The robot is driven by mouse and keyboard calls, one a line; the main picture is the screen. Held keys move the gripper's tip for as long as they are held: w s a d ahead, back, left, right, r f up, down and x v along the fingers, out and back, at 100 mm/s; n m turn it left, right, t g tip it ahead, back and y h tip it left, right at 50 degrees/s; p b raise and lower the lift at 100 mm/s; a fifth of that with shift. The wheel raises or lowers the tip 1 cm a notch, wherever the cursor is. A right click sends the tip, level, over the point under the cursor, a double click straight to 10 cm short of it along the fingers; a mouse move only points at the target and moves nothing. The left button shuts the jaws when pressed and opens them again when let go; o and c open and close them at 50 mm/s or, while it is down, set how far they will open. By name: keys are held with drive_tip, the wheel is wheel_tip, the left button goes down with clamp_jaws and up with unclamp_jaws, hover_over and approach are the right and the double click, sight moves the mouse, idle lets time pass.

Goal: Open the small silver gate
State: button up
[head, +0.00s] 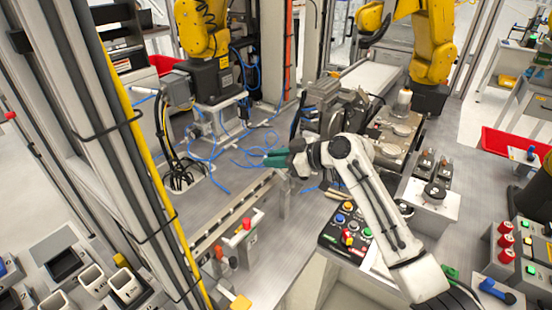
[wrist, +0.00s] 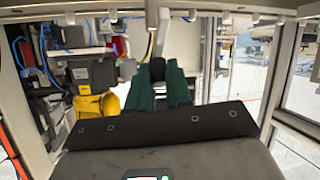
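My gripper (head: 268,157) has dark green fingers and reaches left over the grey metal bench in the head view. The fingers also show in the wrist view (wrist: 160,88), with a narrow gap between them and nothing clearly held. A thin silver upright piece (head: 284,197) stands just below and right of the fingers, at the end of a long silver rail (head: 228,220). It may be the small silver gate, but I cannot tell for sure. In the wrist view a pale upright bar (wrist: 151,25) stands beyond the fingers; whether they touch it is unclear.
A yellow robot arm (head: 205,30) stands behind on the left, and another (head: 432,45) behind on the right. Blue cables lie on the bench. A button panel (head: 347,230) sits below my arm. A small box with a red knob (head: 245,235) is by the rail.

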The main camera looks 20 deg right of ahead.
clamp_jaws()
